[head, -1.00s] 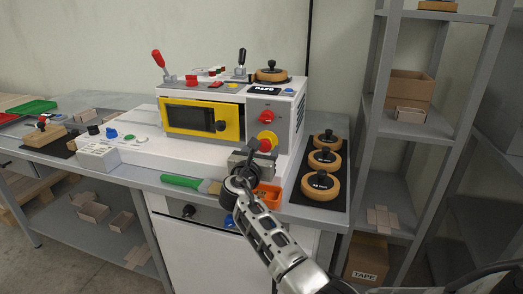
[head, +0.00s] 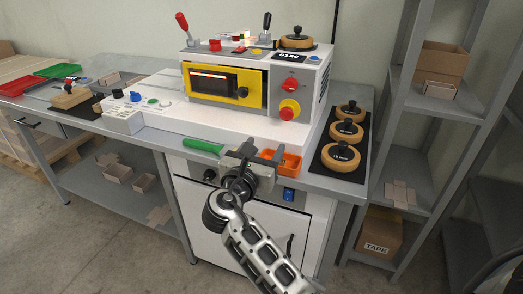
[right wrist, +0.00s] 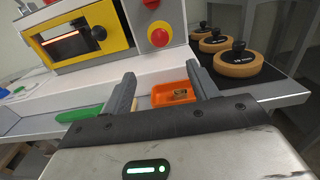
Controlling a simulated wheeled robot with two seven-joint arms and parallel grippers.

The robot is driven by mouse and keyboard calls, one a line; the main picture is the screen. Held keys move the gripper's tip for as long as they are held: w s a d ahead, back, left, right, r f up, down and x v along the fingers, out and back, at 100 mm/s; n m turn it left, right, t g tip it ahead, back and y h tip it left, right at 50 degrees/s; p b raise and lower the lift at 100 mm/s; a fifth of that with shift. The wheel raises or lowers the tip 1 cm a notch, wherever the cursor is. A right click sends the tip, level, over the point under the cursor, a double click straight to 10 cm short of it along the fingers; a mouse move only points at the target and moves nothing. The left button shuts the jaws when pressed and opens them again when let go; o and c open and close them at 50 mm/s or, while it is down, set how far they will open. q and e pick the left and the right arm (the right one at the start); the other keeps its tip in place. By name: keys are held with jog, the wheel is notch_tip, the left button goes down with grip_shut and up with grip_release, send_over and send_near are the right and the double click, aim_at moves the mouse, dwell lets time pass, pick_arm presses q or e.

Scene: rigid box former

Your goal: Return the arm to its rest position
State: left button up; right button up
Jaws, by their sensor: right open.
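My right gripper (head: 262,155) is open in front of the bench's front edge, below the box former. In the right wrist view its two fingers (right wrist: 160,92) stand apart with nothing gripped between them; the orange tray (right wrist: 163,95) shows beyond the gap. The box former (head: 250,85) is a white machine with a yellow-framed window (head: 213,82), which glows orange inside. My left gripper is not in view.
An orange tray (head: 291,165) and a green-handled tool (head: 203,145) lie near the bench edge by my right gripper. Several wooden knobbed weights (head: 340,155) sit on a dark mat at right. A grey shelf rack (head: 405,145) stands further right.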

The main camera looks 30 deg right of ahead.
jog(key=shift+s+a, duration=0.25)
jog(key=shift+a, duration=0.05)
jog(key=s+d+f+m+g+y, duration=0.2)
jog(key=s+f+m+g+y, duration=0.4)
jog(key=s+f+m, duration=0.8)
jog(key=s+a+f+m+g+y, duration=0.1)
jog(key=s+a+m+y, duration=0.35)
jog(key=s, duration=0.35)
jog(key=s+a+f+m+g+y, duration=0.1)
jog(key=s+a+m+y, duration=0.25)
jog(key=s+m, duration=0.3)
jog(key=w+a+f+n+t+y+p, duration=0.1)
jog(key=w+a+t+y+p, duration=0.1)
jog(key=w+a+t, duration=0.3)
jog(key=shift+w+a+t+y, duration=0.4)
jog(key=shift+w+t+y, duration=0.3)
jog(key=shift+t, duration=0.4)
